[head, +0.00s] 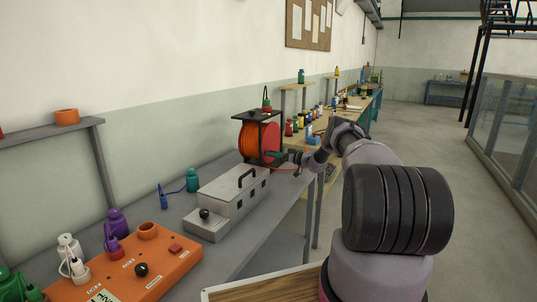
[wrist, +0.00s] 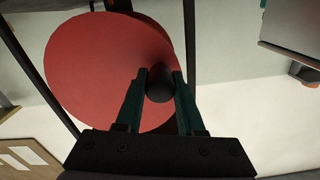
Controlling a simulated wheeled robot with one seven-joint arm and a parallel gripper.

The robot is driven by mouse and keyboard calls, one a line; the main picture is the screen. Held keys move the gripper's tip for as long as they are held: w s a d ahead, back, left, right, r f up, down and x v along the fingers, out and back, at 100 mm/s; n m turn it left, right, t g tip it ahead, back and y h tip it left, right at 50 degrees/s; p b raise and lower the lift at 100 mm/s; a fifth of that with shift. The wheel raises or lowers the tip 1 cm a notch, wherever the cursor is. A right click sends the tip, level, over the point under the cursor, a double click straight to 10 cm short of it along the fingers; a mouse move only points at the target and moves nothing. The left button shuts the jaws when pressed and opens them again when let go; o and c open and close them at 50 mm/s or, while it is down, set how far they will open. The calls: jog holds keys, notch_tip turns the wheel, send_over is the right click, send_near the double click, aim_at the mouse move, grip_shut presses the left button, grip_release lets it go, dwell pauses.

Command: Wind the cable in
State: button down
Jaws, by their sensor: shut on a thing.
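The cable reel stands on the grey bench in a black frame (head: 259,115). It has a red side disc (head: 270,135), and orange cable (head: 246,138) is wound on its drum. The disc fills much of the wrist view (wrist: 90,70). My gripper (head: 276,155) is at the lower part of the disc's face. In the wrist view its two green fingers (wrist: 160,75) are closed on a dark round knob (wrist: 160,88) in front of the disc. The knob is hidden in the head view. Any loose cable end cannot be made out clearly.
A grey metal box (head: 230,200) with a black handle stands close in front of the reel. An orange panel (head: 135,265) with bottles and a knob lies at the near left. A green bottle (head: 192,180) stands by the wall. Open floor (head: 420,150) lies right.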

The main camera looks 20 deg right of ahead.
jog(key=shift+w+d+f+n, duration=0.15)
jog(key=shift+d+f+n, duration=0.1)
jog(key=shift+f+n, duration=0.55)
jog(key=shift+r, duration=0.15)
jog(key=c, duration=0.5)
grip_release()
jog(key=v, duration=1)
jog(key=shift+s+d, duration=0.2)
